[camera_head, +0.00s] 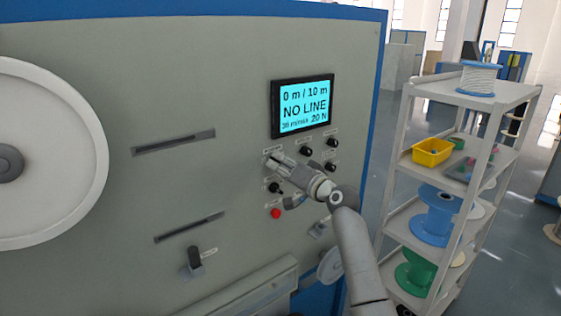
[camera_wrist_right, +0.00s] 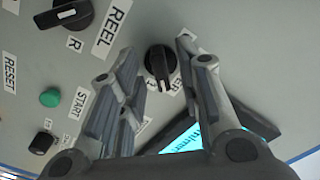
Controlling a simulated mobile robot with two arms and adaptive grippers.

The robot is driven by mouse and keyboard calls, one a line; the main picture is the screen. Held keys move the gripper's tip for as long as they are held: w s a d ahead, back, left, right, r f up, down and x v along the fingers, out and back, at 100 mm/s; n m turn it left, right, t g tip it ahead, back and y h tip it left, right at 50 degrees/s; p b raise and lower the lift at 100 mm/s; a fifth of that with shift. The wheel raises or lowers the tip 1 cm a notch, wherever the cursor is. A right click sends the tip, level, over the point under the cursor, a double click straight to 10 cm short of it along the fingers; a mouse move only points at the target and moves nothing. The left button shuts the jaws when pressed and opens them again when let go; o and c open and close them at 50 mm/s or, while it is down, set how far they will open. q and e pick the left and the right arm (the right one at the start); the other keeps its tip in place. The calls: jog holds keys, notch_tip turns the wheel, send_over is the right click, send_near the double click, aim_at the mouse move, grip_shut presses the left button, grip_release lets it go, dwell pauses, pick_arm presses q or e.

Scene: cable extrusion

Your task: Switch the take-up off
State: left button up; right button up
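The machine's control panel carries several black rotary switches below a lit screen (camera_head: 304,106). My right gripper (camera_head: 272,160) is close to the panel at the left of the switch group. In the right wrist view my right gripper (camera_wrist_right: 158,50) is open, with a black switch (camera_wrist_right: 161,64) between its fingers. I cannot tell whether the fingers touch it. Its label is partly hidden, so I cannot tell if it is the take-up switch. Another black switch (camera_wrist_right: 66,14), beside a REEL label, is at upper left. My left gripper is not in view.
The screen reads "NO LINE" and "0 m / 10 m". A red button (camera_head: 276,213) and a black switch (camera_head: 274,188) are below the gripper. A green button (camera_wrist_right: 50,97) is beside the START label. A shelf rack (camera_head: 492,98) with spools stands to the right.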

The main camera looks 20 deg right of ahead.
jog(key=shift+w+a, duration=0.2)
jog(key=shift+w, duration=0.1)
jog(key=shift+s, duration=0.1)
grip_shut()
